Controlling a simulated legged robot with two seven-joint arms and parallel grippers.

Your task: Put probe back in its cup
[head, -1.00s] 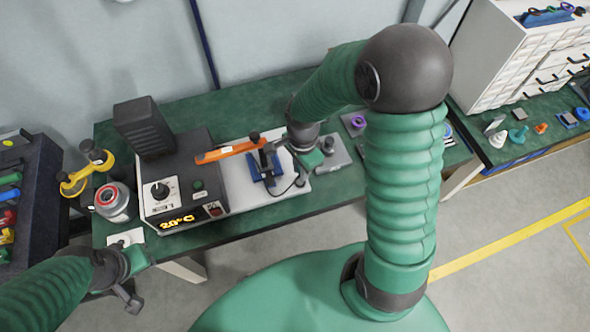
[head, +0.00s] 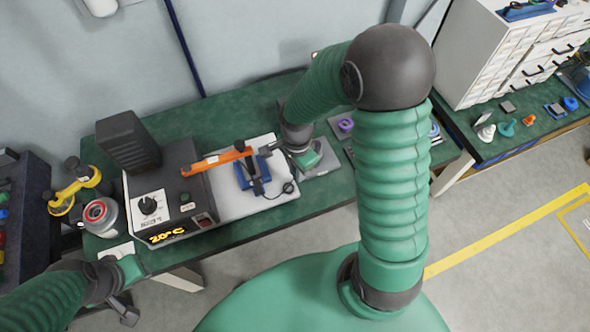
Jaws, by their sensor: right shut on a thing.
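My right gripper (head: 268,156) is at the right end of the orange bar (head: 214,160), above the white plate. It is shut on a small dark piece that I take to be the probe; it is mostly hidden by the jaws. A thin dark cable runs over the plate to a small dark ring-like piece (head: 288,188), which may be the cup; I cannot tell for sure. A blue block (head: 244,178) with a dark bar stands under the orange bar's end. My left gripper (head: 124,311) hangs at lower left, off the table's front edge; its jaw opening is unclear.
A black box (head: 128,142), a metal can (head: 101,216) and a yellow-handled tool (head: 74,188) are farther left. A purple ring (head: 345,125) lies right of my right gripper.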

